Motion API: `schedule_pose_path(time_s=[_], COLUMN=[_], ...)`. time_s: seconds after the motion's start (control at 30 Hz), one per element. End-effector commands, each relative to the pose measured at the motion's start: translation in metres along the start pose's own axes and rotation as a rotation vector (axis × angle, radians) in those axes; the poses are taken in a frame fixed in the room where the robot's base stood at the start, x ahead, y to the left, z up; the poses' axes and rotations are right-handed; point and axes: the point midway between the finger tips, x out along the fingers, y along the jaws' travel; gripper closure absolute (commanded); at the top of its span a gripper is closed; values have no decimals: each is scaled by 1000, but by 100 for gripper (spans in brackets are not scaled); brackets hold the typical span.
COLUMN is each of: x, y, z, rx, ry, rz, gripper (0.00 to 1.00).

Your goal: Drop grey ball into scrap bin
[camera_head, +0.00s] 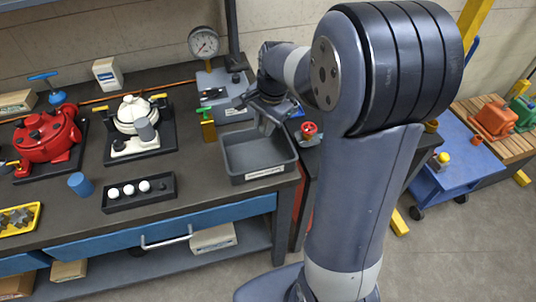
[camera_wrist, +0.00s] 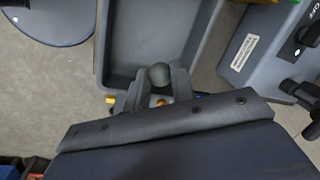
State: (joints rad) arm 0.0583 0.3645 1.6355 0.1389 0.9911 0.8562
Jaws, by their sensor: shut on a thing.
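The grey ball (camera_wrist: 159,74) sits between the tips of my gripper (camera_wrist: 158,84) in the wrist view. My gripper is shut on it. The scrap bin is an open grey tray with a white label; its wall shows in the wrist view (camera_wrist: 103,45) and its front wall in the head view (camera_head: 262,175). In the head view my gripper (camera_head: 268,118) is over the rear part of the bin. The ball appears over the bin's inside, near one end. The bin floor that shows looks empty. I cannot make out the ball in the head view.
A black rack (camera_head: 140,194) with several white balls and a dark one stands left of the bin. A pressure gauge (camera_head: 204,43) stands behind.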

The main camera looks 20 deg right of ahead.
Motion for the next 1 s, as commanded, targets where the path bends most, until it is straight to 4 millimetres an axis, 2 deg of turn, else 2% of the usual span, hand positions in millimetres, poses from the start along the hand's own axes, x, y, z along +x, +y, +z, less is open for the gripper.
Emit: schedule_pose_path(time_s=[0.5,0.87,0.9,1.0], x=[54,56,56,56], y=[11,11,11,11], z=[0,0,0,0], rx=[0,0,0,0], ry=[0,0,0,0], rz=[1,0,0,0], gripper=[98,98,73,65])
